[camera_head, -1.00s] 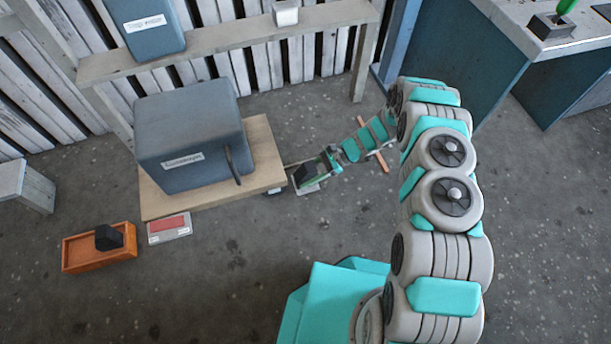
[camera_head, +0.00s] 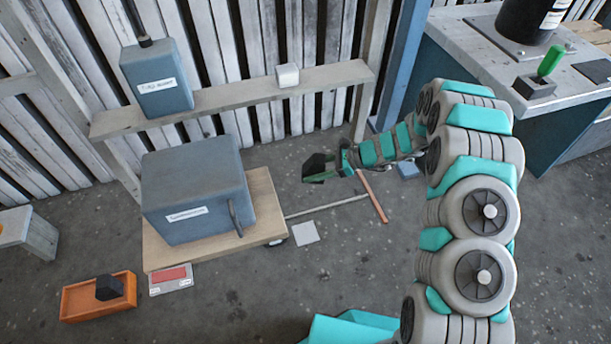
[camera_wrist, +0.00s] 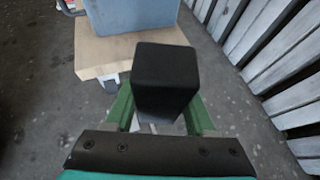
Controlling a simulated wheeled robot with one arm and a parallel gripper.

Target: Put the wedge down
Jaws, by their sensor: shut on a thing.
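My gripper (camera_head: 322,177) is shut on a black wedge (camera_head: 314,164) and holds it above the floor, right of the wooden cart. In the wrist view the black wedge (camera_wrist: 164,82) fills the space between the green fingers of my gripper (camera_wrist: 160,115). Its underside is hidden there. A second black wedge (camera_head: 109,287) lies in an orange tray (camera_head: 72,303) at the lower left. A flat pale square (camera_head: 305,233) lies bare on the floor near the cart's right corner.
The cart (camera_head: 262,195) carries a grey-blue housing (camera_head: 195,190); its pole ends in a reddish crossbar (camera_head: 373,197). A red-and-white plate (camera_head: 171,280) lies by the cart. A shelf (camera_head: 235,98) and fence stand behind. A blue workbench (camera_head: 475,85) is at right.

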